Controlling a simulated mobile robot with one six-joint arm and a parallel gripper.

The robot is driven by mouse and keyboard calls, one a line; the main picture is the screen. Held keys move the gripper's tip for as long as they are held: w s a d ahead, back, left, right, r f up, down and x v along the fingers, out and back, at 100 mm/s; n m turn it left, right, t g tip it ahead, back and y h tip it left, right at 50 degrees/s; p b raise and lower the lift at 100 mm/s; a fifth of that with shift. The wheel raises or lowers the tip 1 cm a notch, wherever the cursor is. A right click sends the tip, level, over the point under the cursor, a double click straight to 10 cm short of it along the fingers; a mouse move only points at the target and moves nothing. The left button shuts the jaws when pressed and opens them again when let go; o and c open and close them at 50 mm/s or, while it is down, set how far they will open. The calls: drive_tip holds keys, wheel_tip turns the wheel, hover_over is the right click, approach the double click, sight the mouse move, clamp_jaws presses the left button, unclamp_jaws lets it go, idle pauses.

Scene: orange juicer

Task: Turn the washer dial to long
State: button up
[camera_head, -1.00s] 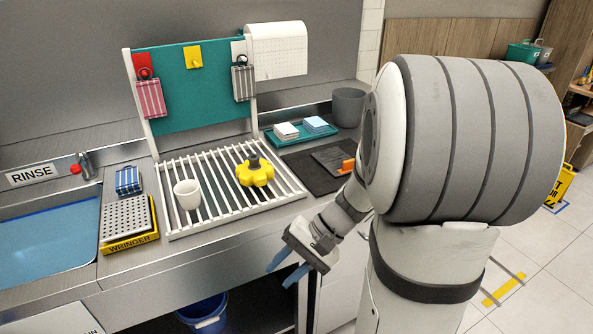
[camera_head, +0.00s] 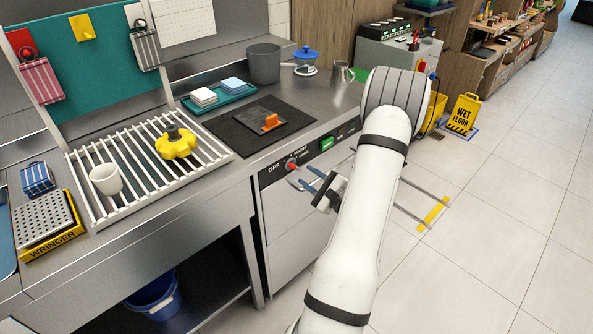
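The washer dial (camera_head: 292,165) is a small red knob on the black control strip along the washer's front, below the counter edge. The word OFF is printed to its left and LONG to its right; another small label sits above. Which mark the dial points to is too small to tell. My gripper (camera_head: 307,178) is just below and to the right of the dial in the picture, with its two blue-grey fingers spread apart and pointing toward the washer front. Nothing shows between them. Whether a finger touches the dial cannot be told.
A green switch (camera_head: 326,144) sits on the strip right of the dial. A black mat (camera_head: 235,136) with an orange-handled tool lies on the counter above. A white rack (camera_head: 213,155) holds a cup and a yellow knob-shaped item.

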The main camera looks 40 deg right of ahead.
sight(298, 169)
drive_tip(key=w, duration=0.5)
drive_tip(key=shift+a, duration=0.25)
